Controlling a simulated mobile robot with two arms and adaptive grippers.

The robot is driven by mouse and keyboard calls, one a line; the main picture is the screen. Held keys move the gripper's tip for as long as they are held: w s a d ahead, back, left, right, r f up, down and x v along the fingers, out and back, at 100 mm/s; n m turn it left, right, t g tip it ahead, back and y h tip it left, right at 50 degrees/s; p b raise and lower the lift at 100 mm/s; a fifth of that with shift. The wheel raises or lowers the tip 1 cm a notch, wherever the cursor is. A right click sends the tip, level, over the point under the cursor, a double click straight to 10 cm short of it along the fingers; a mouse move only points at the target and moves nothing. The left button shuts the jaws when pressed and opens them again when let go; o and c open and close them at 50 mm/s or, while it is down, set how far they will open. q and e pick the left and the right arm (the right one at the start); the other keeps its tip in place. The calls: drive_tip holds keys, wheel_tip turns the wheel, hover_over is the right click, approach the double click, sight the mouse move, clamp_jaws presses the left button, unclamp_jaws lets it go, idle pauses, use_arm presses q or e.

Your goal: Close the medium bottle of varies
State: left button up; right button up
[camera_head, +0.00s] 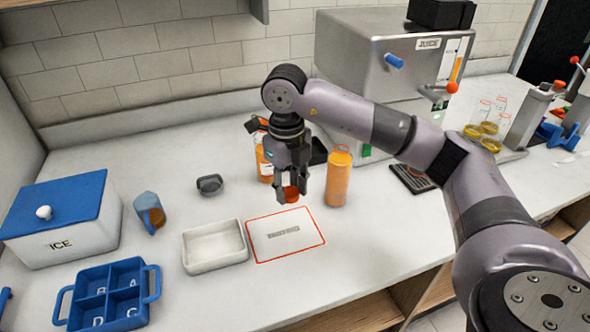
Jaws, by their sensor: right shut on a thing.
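My right gripper (291,188) points down over the counter, shut on a small red-orange cap (291,195) between its fingertips. The cap is above the far edge of the white mat. An orange bottle (338,180) stands upright just right of the gripper, apart from it. A second orange bottle (264,165) with a pale label stands behind and left of the gripper. The gripper hides part of it, and its top is hard to make out. I cannot tell which bottle is the medium one. My left gripper is not in view.
A white tray (215,262) and a red-edged mat (300,248) lie in front. The blue-lidded ice box (68,250), blue divided caddy (140,318), blue jug (150,206) and a dark small object (209,184) are left. The juicer (350,62) stands behind.

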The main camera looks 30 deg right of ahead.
drive_tip(key=s+a+f+n, duration=0.2)
drive_tip(key=s+a+n, duration=0.2)
drive_tip(key=n, duration=1.3)
drive_tip(key=s+a+f+n, duration=0.2)
drive_tip(key=s+a+n, duration=0.3)
drive_tip(key=n, duration=1.2)
drive_tip(key=s, duration=0.2)
drive_tip(key=shift+s+f, duration=0.35)
drive_tip(key=shift+f, duration=0.05)
